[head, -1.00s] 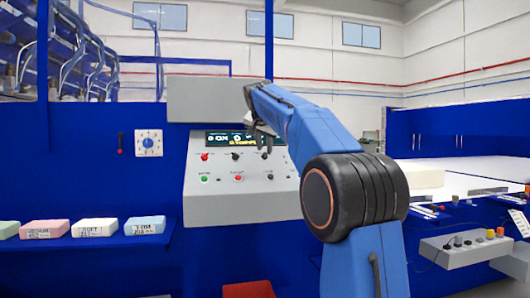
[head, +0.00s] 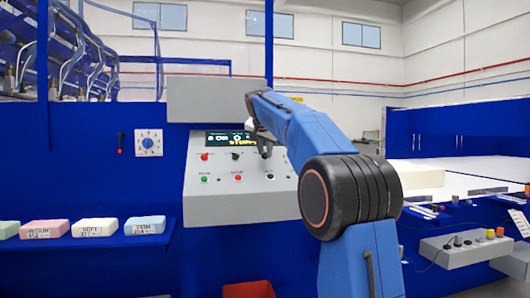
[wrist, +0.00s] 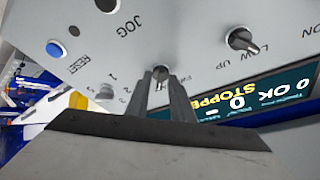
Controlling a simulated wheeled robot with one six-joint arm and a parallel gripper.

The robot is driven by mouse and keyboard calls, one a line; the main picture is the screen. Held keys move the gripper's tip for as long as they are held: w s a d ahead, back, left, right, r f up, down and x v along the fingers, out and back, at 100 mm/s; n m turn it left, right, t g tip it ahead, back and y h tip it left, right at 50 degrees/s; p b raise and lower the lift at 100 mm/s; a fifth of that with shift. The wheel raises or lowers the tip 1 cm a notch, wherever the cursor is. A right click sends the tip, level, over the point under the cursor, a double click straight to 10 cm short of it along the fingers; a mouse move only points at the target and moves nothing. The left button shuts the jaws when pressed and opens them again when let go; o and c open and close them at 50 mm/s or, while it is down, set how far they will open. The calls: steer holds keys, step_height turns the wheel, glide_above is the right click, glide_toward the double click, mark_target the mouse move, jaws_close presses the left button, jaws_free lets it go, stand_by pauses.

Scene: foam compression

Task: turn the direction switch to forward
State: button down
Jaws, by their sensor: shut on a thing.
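The grey control panel (head: 240,205) stands ahead with two rows of knobs and buttons. The direction switch (wrist: 159,73) is a small knob between my fingertips in the wrist view, with its pointer toward the bottom of that picture. My gripper (wrist: 161,80) is shut on it. Its label is mostly covered by the fingers, so I cannot read its setting. In the head view my gripper (head: 264,146) reaches the upper right of the panel, just beside the display (head: 231,138). The display reads STOPPED in the wrist view.
Another knob (wrist: 240,40), marked LOW and UP, sits close beside. A blue RESET button (wrist: 55,49) and a JOG control (wrist: 107,5) are nearby. A dial (head: 149,143) is on the blue wall. Foam blocks (head: 95,227) lie on a shelf at left.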

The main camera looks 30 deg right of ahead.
steer(key=shift+n, duration=0.3)
steer(key=n+t+y, duration=0.1)
steer(key=n, duration=0.2)
steer(key=shift+s+d, duration=0.1)
steer(key=shift+d, duration=0.05)
steer(key=n+y, duration=0.1)
steer(key=n, duration=0.4)
steer(key=shift+d+t, duration=0.1)
steer(key=shift+t, duration=0.3)
steer(key=n+y, duration=0.2)
steer(key=n, duration=0.3)
steer(key=shift+d+n+y, duration=0.1)
steer(key=shift+n+y, duration=0.6)
steer(key=shift+n, duration=1.2)
steer(key=c, duration=1.9)
jaws_free()
